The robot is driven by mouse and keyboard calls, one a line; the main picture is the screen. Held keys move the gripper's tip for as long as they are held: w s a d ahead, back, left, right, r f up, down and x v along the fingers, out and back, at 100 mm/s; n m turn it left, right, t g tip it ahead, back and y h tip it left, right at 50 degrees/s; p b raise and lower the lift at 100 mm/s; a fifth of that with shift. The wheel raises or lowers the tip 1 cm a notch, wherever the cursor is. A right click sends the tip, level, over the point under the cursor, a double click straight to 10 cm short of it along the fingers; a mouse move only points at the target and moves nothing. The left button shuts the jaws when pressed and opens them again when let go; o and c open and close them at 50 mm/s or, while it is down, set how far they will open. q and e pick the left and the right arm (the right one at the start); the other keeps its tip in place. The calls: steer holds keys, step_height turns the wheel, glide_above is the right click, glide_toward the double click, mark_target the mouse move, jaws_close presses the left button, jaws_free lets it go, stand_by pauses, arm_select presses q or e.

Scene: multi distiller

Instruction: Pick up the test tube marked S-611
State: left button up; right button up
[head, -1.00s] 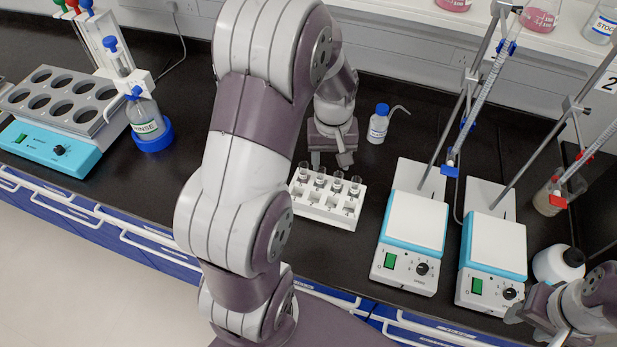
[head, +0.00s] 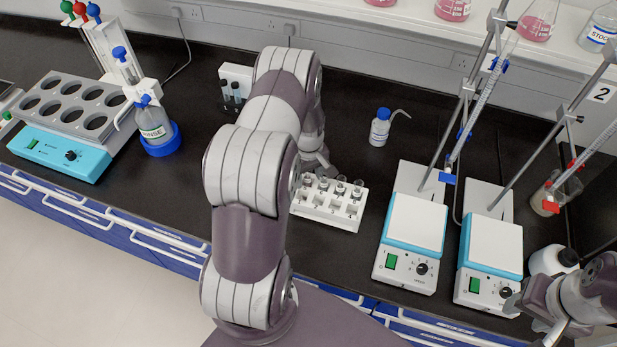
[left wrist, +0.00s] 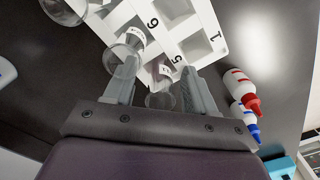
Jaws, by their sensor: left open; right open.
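A white rack (head: 326,208) stands on the black bench with several clear test tubes in its back row, among them a left-end tube (head: 308,182) and a right-end tube (head: 357,190). The tube labels are too small or blurred to read, so I cannot tell which is S-611. My left gripper (head: 319,168) is at the back left of the rack, partly hidden by my arm. In the left wrist view its open fingers (left wrist: 158,82) stand on either side of a labelled tube (left wrist: 161,70), with another tube (left wrist: 125,52) beside the left finger. My right gripper (head: 535,310) is open and empty at lower right.
Two stirrer plates (head: 413,222) (head: 495,250) with burette stands are right of the rack. A small blue-capped wash bottle (head: 380,130) stands behind. A second white rack (head: 238,72) holds dark tubes at back left. A rinse bottle (head: 152,125) is farther left.

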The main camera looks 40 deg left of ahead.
arm_select(q)
steer(key=shift+a+f, duration=0.1)
jaws_close()
